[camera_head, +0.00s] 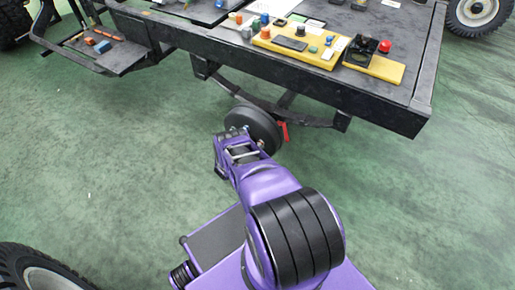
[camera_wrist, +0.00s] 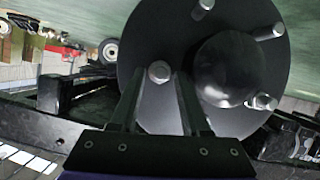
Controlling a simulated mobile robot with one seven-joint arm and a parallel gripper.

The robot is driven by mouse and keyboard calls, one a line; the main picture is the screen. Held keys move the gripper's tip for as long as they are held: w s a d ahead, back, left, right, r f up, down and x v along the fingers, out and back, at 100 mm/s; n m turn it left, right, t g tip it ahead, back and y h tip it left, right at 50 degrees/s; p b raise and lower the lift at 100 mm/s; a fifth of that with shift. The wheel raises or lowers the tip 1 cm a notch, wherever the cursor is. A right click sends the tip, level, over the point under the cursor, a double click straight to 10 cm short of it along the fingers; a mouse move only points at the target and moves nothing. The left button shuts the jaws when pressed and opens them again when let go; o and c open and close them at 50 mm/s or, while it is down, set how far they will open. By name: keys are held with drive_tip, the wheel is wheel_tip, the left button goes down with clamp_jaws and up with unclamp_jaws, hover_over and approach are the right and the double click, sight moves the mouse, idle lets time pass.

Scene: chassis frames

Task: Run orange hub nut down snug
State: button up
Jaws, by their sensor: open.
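The hub is a dark round disc (camera_wrist: 165,30) in the wrist view, with a domed centre cap (camera_wrist: 228,70). Light metal studs stick out around the cap, one at the top (camera_wrist: 201,8), one at the upper right (camera_wrist: 268,33) and one at the lower right (camera_wrist: 262,102). A grey hex-shaped nut or stud end (camera_wrist: 159,72) shows on the hub's left side. Nothing on the hub face looks orange. My gripper (camera_wrist: 159,82) is open, its two fingertips on either side of that hex end; contact cannot be told. In the head view my gripper (camera_head: 232,140) is at the hub (camera_head: 262,125).
A red part (camera_head: 283,132) sits beside the hub. Above it is the black chassis deck (camera_head: 405,105), carrying yellow boards (camera_head: 330,58) and small parts. A lower side shelf (camera_head: 125,62) holds orange pieces (camera_head: 103,47). Green floor (camera_head: 400,200) is clear to the right.

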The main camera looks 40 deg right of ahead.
drive_tip(key=shift+w+d+f, duration=0.25)
drive_tip(key=shift+d, duration=0.35)
clamp_jaws()
drive_tip(key=m+t, duration=0.2)
drive_tip(key=shift+s+m+y, duration=0.2)
drive_tip(key=shift+m+y, duration=0.1)
drive_tip(key=shift+y, duration=0.1)
drive_tip(key=shift+s+f+m+t+y, duration=0.1)
drive_tip(key=shift+m+t+y, duration=0.2)
drive_tip(key=shift+m+t, duration=0.75)
drive_tip(key=shift+m+g, duration=0.25)
drive_tip(key=shift+m, duration=0.1)
